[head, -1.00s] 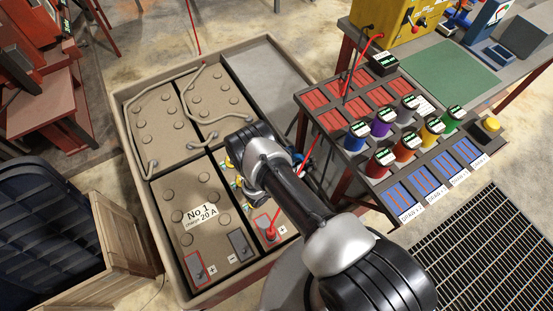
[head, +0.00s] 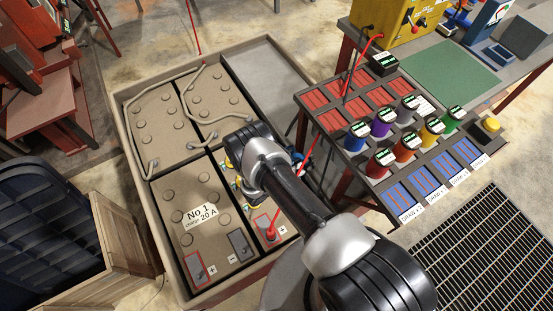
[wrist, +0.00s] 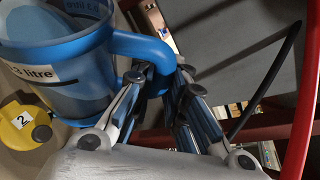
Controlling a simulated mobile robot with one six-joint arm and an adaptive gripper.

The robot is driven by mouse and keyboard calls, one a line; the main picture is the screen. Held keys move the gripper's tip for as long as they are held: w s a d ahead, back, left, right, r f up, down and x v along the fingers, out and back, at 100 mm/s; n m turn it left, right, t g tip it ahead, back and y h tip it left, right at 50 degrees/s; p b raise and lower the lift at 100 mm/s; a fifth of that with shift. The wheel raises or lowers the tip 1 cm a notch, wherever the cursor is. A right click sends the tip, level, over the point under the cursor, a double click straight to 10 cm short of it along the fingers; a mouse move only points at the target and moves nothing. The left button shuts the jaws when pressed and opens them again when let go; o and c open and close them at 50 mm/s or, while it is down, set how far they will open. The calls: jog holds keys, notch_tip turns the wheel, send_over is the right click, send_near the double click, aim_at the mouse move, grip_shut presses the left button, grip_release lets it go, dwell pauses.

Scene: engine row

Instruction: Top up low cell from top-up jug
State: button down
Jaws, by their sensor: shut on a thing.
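The top-up jug (wrist: 62,65) is blue, with a clear-blue body and a white label reading "litre". It fills the upper left of the wrist view. My gripper (wrist: 164,78) is shut on its blue handle. A yellow cell cap (wrist: 20,124) marked 2 shows below the jug. In the head view, my wrist is over the front right battery (head: 263,228), beside the battery marked No 1 (head: 190,190). My arm hides most of the jug, the gripper and several coloured caps there. I cannot see which cell is low.
The tan battery tray (head: 130,125) has several batteries and a bare grey area (head: 268,82). A red lead (head: 305,170) rises close to my wrist. A bench of coloured pots (head: 357,137) stands at right; a wooden crate (head: 125,235) is at left.

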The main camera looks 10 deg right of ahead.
jog(key=shift+w+a+r, duration=0.1)
jog(key=shift+r, duration=0.4)
dwell(0.8)
jog(key=shift+f, duration=0.35)
jog(key=shift+s+d+f+m+t+y+p, duration=0.3)
jog(key=shift+s+d+f+m+y+p, duration=0.4)
jog(key=shift+s+d+f+m, duration=0.35)
